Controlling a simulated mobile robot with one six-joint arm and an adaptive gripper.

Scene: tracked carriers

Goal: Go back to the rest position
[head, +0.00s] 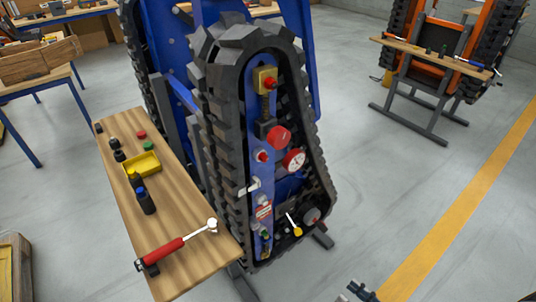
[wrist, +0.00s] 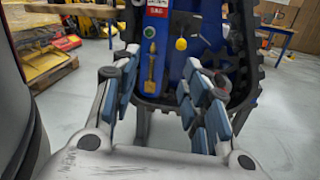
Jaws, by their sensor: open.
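My gripper (wrist: 165,98) is open and empty in the wrist view, its two fingers spread apart with nothing between them. Part of it shows at the bottom edge of the head view (head: 358,292), to the right of the carrier's foot. Beyond the fingers stands the blue tracked carrier (wrist: 205,45) with its black track. In the head view this carrier (head: 228,150) fills the middle, with red knobs, a gauge and a yellow-handled lever on its blue panel. A gap of floor lies between my gripper and the carrier.
A wooden bench (head: 180,215) beside the carrier holds a red-handled wrench (head: 175,246), a yellow tray (head: 132,166), dark bottles and small caps. An orange carrier (head: 445,35) with a narrow shelf stands back right. Open grey floor (head: 400,190) with a yellow line lies at right.

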